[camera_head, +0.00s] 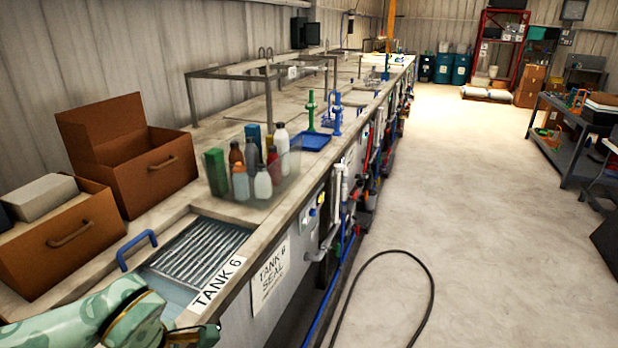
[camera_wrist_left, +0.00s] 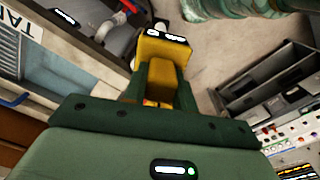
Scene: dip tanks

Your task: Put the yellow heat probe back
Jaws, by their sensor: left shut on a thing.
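The yellow heat probe (camera_wrist_left: 162,47) shows in the left wrist view as a yellow block with a dark label bearing white marks. My left gripper (camera_wrist_left: 166,75) is shut on it, its dark green fingers on either side. The rest of the probe is hidden behind the fingers and palm. In the head view my left arm comes in at the lower left, beside tank 6 (camera_head: 205,250), and the probe cannot be made out. Tank 6 has a ribbed grey surface and a white label (camera_head: 217,284). My right gripper is not in view.
A blue handle (camera_head: 137,249) stands at the tank's left edge. Brown boxes (camera_head: 155,165) and a clear bin of bottles (camera_head: 283,180) stand on the bench. A black hose (camera_head: 432,290) lies on the floor; the aisle is otherwise open. Dark shelving (camera_wrist_left: 275,75) shows in the wrist view.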

